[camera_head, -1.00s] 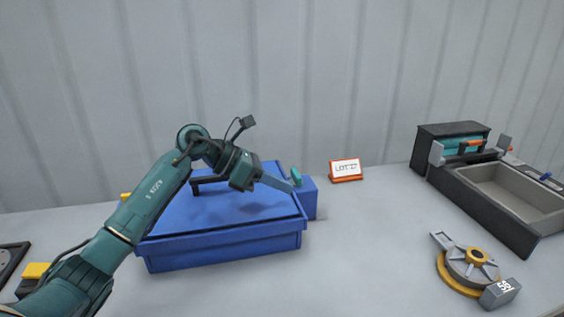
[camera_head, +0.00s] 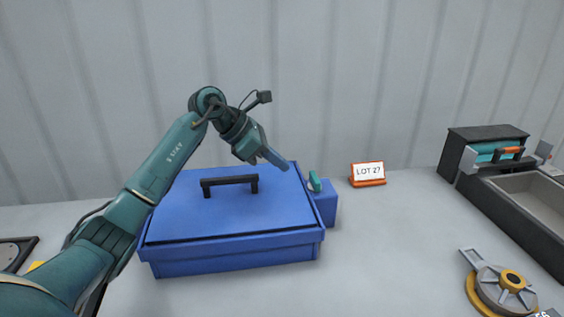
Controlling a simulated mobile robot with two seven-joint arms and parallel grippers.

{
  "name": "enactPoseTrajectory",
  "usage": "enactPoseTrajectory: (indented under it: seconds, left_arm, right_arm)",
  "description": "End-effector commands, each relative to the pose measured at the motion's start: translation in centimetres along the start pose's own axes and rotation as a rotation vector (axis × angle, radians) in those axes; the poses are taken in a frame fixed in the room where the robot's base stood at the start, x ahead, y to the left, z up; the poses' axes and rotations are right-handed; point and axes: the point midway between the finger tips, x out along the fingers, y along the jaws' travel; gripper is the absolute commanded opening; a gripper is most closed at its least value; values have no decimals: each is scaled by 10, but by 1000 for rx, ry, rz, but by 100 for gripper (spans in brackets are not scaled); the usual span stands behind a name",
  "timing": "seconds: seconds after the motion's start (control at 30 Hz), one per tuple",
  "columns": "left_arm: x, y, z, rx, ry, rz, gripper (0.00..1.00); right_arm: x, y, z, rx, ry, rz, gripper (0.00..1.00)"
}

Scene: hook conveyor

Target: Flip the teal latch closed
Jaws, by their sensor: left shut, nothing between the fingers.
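The teal latch (camera_head: 315,181) stands upright on a blue block (camera_head: 327,204) at the right side of the blue case. The blue case (camera_head: 235,253) has its lid (camera_head: 240,211) down, with a black handle (camera_head: 229,181) on top. My left gripper (camera_head: 283,164) is shut and empty. It is above the lid's back right part, to the left of the latch and a little higher in the picture, apart from it. My right gripper is not in view.
A dark grey machine with a tray (camera_head: 487,212) is at the far right. A round grey and yellow device (camera_head: 502,291) sits at the front right. The table between is clear.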

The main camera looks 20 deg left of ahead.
Motion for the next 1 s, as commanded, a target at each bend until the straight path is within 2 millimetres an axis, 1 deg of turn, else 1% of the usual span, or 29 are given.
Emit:
enactPoseTrajectory:
  seconds: [0.03,0.2,0.3,0.4,0.6,1.0]
  left_arm:
    - [10,-1,1,-3,-1,-5,0]
    - [42,-1,1,-3,-1,-5,0]
    - [57,-1,1,-2,-2,-4,0]
    - [68,0,1,-2,-1,-3,0]
    - [77,0,0,0,-1,0,0]
    - [77,0,0,-1,-1,2,0]
  right_arm:
    - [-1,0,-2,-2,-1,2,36]
    - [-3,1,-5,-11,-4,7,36]
    - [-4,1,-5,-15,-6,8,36]
    - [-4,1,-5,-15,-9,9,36]
    - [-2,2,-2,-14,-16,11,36]
    - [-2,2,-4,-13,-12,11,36]
